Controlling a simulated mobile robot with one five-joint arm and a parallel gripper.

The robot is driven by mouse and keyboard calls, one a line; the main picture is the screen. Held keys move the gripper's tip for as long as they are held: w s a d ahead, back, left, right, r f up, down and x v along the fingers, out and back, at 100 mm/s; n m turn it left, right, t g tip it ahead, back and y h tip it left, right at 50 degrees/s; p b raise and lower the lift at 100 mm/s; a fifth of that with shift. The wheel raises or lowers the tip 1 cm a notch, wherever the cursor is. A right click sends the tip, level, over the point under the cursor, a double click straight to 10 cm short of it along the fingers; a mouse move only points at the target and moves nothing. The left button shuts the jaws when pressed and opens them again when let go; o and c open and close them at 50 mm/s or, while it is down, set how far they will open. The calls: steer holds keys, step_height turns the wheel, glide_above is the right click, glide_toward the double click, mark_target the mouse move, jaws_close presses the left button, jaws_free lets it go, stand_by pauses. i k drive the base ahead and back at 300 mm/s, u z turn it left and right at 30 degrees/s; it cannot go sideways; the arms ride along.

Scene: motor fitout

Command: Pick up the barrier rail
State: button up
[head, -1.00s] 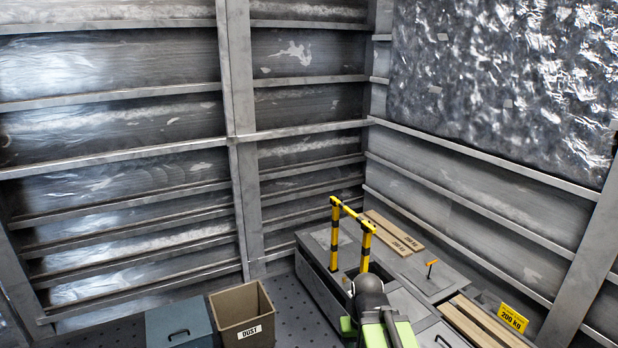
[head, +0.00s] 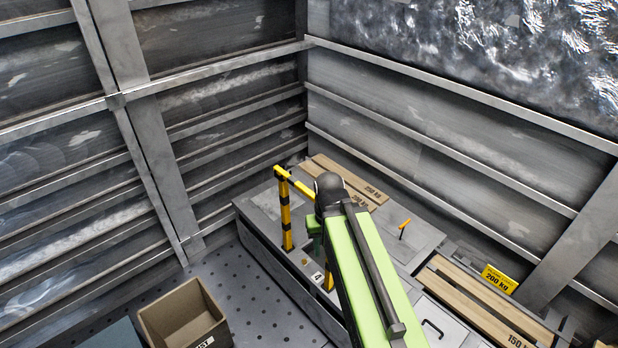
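The barrier rail (head: 286,215) is a yellow hoop with black bands on its legs. It stands upright on the grey cabinet top (head: 262,203). Its left leg and part of its top bar show; my arm hides much of the right side, with a yellow bit of the right leg low beside the arm. My green arm reaches up from the bottom of the head view to the rail's right side. A green part at its far end, likely my gripper (head: 314,232), shows between the legs. Its fingers are hidden, so I cannot tell whether it touches the rail.
Wooden boards (head: 345,183) lie behind the rail. More boards (head: 480,310) and a yellow 200 kg sign (head: 499,279) are at right. A small orange-topped handle (head: 403,228) stands on the cabinet. An open brown bin (head: 182,318) stands at lower left. Ribbed metal walls close the back.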

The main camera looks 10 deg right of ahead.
mark_target(304, 191)
steer(key=u, duration=0.05)
steer(key=k, duration=1.25)
steer(key=u, duration=0.65)
steer(key=i, duration=0.95)
steer(key=u, duration=0.6)
steer(key=i, duration=1.15)
steer(key=z, duration=0.25)
